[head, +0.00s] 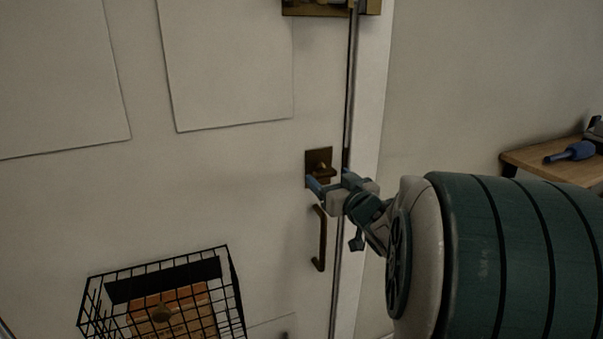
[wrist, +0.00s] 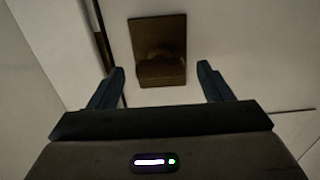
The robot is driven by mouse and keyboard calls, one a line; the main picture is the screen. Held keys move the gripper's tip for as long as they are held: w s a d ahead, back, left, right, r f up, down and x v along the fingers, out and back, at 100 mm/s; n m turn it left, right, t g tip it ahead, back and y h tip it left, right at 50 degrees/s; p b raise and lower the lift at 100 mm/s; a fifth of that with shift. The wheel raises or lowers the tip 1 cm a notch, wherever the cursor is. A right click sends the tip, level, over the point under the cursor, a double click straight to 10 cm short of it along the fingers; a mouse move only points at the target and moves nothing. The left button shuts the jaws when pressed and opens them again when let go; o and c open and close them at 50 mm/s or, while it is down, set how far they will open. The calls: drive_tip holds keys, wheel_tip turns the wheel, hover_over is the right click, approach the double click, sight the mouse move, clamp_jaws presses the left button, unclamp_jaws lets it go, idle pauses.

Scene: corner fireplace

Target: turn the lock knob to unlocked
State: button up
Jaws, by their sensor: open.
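The lock knob (head: 322,170) is a small brown metal piece on a square brown plate (head: 313,155) on the white door. In the wrist view the lock knob (wrist: 161,70) sticks out from its plate (wrist: 158,27) and lies between my fingertips, with a gap on each side. My gripper (head: 328,184) is open at the plate's lower part, and in the wrist view my gripper (wrist: 160,78) shows both dark fingers apart and holding nothing. My gripper hides part of the plate's lower edge in the head view.
A brown pull handle (head: 321,240) hangs just below the lock plate. A brass-coloured fitting (head: 330,7) sits higher up at the door edge. A black wire basket (head: 236,280) is at lower left. A wooden shelf (head: 540,162) with a blue tool (head: 570,152) is at right.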

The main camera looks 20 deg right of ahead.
sight(328, 176)
drive_tip(key=shift+w, duration=1.6)
drive_tip(key=c, duration=1)
